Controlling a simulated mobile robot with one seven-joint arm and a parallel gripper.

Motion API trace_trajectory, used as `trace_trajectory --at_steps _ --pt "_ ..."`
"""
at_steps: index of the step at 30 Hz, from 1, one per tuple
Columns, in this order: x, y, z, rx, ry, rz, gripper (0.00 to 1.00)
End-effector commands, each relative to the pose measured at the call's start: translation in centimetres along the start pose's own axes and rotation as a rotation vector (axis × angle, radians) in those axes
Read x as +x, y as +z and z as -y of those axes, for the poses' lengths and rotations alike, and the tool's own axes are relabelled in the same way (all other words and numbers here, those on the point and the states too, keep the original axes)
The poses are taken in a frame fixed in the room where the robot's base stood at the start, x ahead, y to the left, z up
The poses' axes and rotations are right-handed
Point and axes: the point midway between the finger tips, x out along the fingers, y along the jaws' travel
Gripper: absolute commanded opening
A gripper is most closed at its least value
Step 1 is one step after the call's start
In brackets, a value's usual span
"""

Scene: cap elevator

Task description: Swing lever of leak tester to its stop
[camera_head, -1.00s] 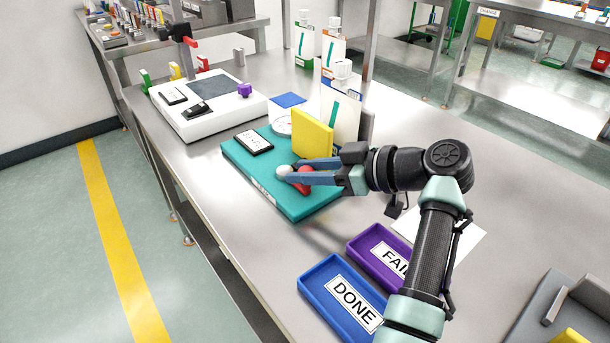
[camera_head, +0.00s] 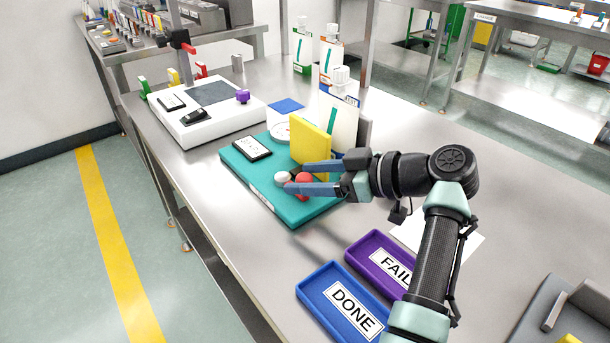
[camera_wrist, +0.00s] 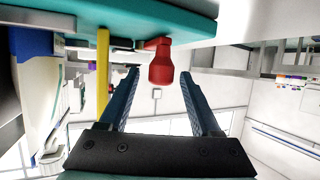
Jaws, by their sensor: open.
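The leak tester has a teal base (camera_head: 290,209) with an upright yellow plate (camera_head: 311,143), a dial and a labelled dark box. A red knob (camera_head: 303,180), which looks like the lever's handle, stands near the base's front right part, with a pale round knob (camera_head: 283,177) beside it. My gripper (camera_head: 297,178) is open at the red knob, its blue fingers apart. In the wrist view the red knob (camera_wrist: 161,66) shows between the finger lines, beyond the fingertips or level with them; contact cannot be told. The yellow plate (camera_wrist: 103,75) is left of the fingers there.
A blue DONE tray (camera_head: 342,303) and purple FAIL tray (camera_head: 383,262) lie at the front. A white device (camera_head: 207,112) stands at the back left. Labelled bottles (camera_head: 339,112) stand behind the tester.

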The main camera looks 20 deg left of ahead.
Motion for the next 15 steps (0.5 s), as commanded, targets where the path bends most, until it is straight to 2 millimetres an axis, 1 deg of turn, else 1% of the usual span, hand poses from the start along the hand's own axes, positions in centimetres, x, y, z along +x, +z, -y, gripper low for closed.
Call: trace_trajectory --at_steps 1,5,9,12,15 --pt "-1.0 -0.1 -0.1 0.000 0.004 -0.001 0.65" --pt "-3.7 -0.2 -0.1 0.000 0.006 -0.001 0.65" --pt "-6.9 -0.2 -0.1 0.000 0.005 -0.001 0.65" --pt "-8.9 -0.2 -0.1 -0.001 0.005 -0.001 0.65" --pt "-10.5 -0.1 -0.1 0.000 0.004 0.000 0.65"
